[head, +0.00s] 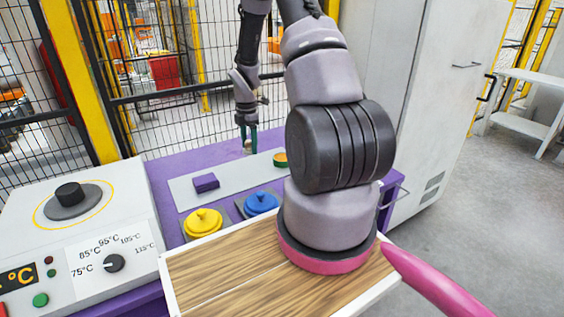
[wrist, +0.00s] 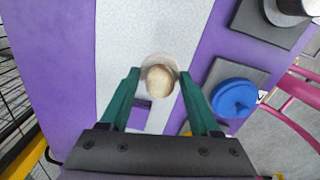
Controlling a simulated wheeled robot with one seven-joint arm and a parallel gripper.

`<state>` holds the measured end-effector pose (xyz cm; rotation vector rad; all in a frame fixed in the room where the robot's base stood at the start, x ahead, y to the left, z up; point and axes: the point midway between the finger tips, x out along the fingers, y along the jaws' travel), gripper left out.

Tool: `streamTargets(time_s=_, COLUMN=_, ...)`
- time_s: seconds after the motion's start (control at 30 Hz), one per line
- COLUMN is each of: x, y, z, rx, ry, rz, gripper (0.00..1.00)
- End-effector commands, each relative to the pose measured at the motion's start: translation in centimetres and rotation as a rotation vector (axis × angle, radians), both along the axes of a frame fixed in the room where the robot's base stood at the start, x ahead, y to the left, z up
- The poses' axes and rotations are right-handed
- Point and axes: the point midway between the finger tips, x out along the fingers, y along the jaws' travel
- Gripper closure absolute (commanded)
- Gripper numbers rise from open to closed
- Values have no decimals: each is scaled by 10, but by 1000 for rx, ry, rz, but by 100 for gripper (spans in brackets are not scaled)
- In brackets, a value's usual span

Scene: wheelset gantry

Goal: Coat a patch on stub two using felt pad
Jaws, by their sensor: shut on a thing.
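My gripper (head: 248,138) has green fingers and hangs over the white strip on the purple table. In the wrist view its fingers (wrist: 159,76) are on either side of a rounded beige knob with a pale disc around it (wrist: 160,78). I take this to be the felt pad, held by the knob; its underside is hidden. In the head view it is a small pale spot below the fingers (head: 248,147). I cannot tell whether it touches the strip. No stub is marked two, so I cannot tell which thing is stub two.
A purple block (head: 206,182) lies on the white strip (head: 230,180). Yellow (head: 203,221) and blue (head: 261,203) lidded pots stand nearer me. A heater console (head: 100,240) is left; mesh fence stands behind.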

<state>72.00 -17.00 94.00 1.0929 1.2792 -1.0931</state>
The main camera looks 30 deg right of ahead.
Motion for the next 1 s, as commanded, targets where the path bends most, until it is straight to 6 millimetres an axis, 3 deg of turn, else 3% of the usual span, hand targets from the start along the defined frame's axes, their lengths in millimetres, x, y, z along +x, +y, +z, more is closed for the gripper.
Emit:
streamTargets(time_s=0.33, x=1, y=-6, z=0, rx=-1, ry=2, rz=-32, gripper=81)
streamTargets(time_s=0.47, x=4, y=-38, z=-3, rx=-4, ry=8, rz=-202, gripper=81)
streamTargets(time_s=0.7, x=9, y=-113, z=-4, rx=-5, ry=9, rz=-629, gripper=81)
streamTargets(time_s=0.83, x=10, y=-135, z=-4, rx=-1, ry=5, rz=-754, gripper=81)
streamTargets(time_s=1.0, x=10, y=-141, z=-11, rx=0, ry=4, rz=-790, gripper=81)
